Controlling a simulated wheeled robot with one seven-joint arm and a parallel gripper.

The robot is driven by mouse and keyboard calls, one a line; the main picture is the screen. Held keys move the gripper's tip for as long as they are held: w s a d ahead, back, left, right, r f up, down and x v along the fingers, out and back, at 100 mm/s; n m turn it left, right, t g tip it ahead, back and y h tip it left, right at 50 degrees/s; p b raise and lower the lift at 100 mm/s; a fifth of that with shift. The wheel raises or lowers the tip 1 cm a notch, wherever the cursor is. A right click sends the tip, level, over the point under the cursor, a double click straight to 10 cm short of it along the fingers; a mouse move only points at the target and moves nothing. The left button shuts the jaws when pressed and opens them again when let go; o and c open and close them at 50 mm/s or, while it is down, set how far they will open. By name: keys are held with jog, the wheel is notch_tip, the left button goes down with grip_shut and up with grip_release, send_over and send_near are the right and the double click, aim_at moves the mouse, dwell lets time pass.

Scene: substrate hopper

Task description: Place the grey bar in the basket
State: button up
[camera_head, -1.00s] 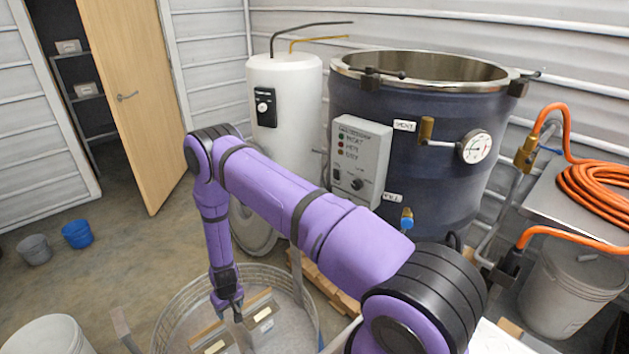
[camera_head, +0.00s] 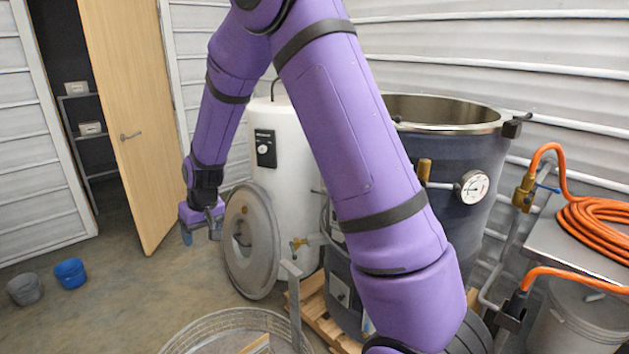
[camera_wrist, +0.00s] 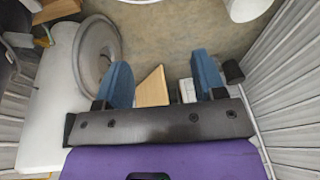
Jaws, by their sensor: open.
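The round wire basket (camera_head: 235,312) is cut off by the bottom edge of the head view, with its far rim and part of the inside showing. A tan wooden piece (camera_head: 257,343) lies inside it. My gripper (camera_head: 202,232) is raised well above and to the left of the basket, near the round grey lid. In the wrist view its two blue fingers (camera_wrist: 162,82) are apart, with nothing held between them.
A round grey lid (camera_head: 250,240) leans against the white tank (camera_head: 290,150). The dark vat (camera_head: 455,165) stands on a wooden pallet (camera_head: 325,318). Two small buckets, one blue (camera_head: 70,273), stand on open floor at left.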

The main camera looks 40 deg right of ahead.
jog(key=s+d+r+t, duration=0.1)
jog(key=s+d+r, duration=0.2)
jog(key=s+r, duration=1.3)
jog(key=s+d+r, duration=0.1)
jog(key=s+r, duration=0.1)
jog(key=s, duration=0.4)
jog(key=s+r+t, duration=0.1)
jog(key=s+r, duration=0.2)
jog(key=s, duration=0.4)
jog(key=s+d+r+h, duration=0.1)
jog(key=s+r, duration=0.2)
jog(key=s, duration=0.3)
jog(key=shift+s+d+r+m, duration=0.15)
jog(key=shift+s+d+m, duration=0.1)
jog(key=shift+d+m, duration=0.05)
